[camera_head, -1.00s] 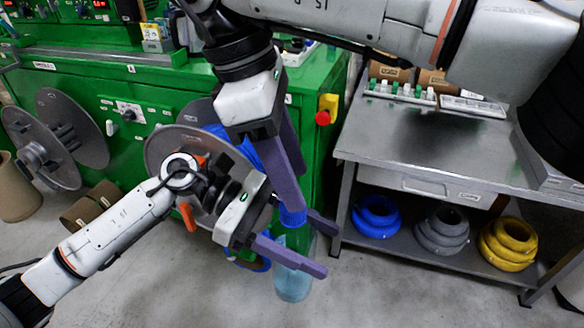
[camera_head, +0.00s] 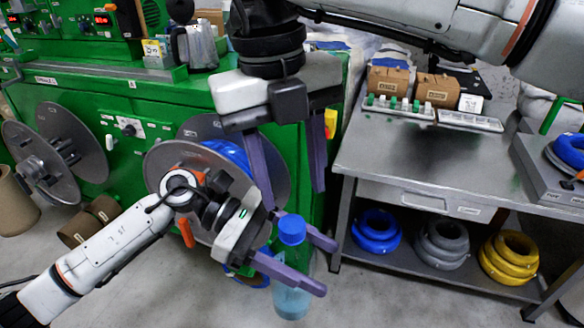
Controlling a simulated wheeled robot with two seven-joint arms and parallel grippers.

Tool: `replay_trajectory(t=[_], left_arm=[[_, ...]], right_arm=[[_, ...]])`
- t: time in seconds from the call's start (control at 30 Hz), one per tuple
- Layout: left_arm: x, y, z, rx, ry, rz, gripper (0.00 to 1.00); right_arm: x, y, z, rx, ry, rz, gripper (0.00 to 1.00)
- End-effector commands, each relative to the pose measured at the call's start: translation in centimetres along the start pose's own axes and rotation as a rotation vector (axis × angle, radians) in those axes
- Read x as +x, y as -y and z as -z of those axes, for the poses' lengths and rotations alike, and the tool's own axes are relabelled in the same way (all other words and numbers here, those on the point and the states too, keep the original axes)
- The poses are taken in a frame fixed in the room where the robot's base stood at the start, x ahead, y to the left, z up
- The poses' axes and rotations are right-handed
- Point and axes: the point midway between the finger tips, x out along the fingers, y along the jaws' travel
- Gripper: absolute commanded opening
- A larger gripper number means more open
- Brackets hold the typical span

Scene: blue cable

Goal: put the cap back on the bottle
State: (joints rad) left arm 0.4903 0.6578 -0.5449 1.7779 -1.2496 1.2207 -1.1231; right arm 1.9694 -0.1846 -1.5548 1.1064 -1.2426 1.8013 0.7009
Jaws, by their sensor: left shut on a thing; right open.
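A translucent light-blue bottle (camera_head: 291,297) is held upright between the fingers of my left gripper (camera_head: 296,253), which is shut on it in front of the green machine. A blue cap (camera_head: 292,229) sits on top of the bottle's neck. I cannot tell whether it is screwed tight. My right gripper (camera_head: 290,168) is above the bottle, with its two purple fingers spread apart and pointing down. It is open and empty, and clear of the cap. The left gripper's fingers hide part of the bottle.
A metal table (camera_head: 440,160) stands at the right, with cardboard boxes (camera_head: 390,82) and a white tray (camera_head: 470,121) at its back. Blue (camera_head: 376,231), grey (camera_head: 441,239) and yellow (camera_head: 509,258) coils lie on its lower shelf. The green machine (camera_head: 110,100) with reels fills the left.

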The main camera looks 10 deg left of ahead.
Motion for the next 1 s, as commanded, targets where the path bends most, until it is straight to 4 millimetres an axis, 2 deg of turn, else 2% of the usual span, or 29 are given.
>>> replay_trajectory(t=[0.3, 0.5, 0.7, 1.0], left_arm=[[0.0, 0.0, -0.1, 0.001, 0.001, 0.000, 0.00], [0.0, 0.0, -0.1, 0.001, 0.001, 0.000, 0.00], [0.0, 0.0, -0.1, 0.001, 0.001, 0.000, 0.00], [0.0, 0.0, -0.1, 0.001, 0.001, 0.000, 0.00]], right_arm=[[-0.8, 0.1, 0.2, -0.696, 0.050, -0.048, 0.45], [-1.2, 0.1, 0.3, -1.053, 0.088, -0.060, 0.45], [-1.4, 0.2, 0.3, -1.237, 0.110, -0.061, 0.45], [-1.4, 0.2, 0.3, -1.271, 0.114, -0.061, 0.45]])
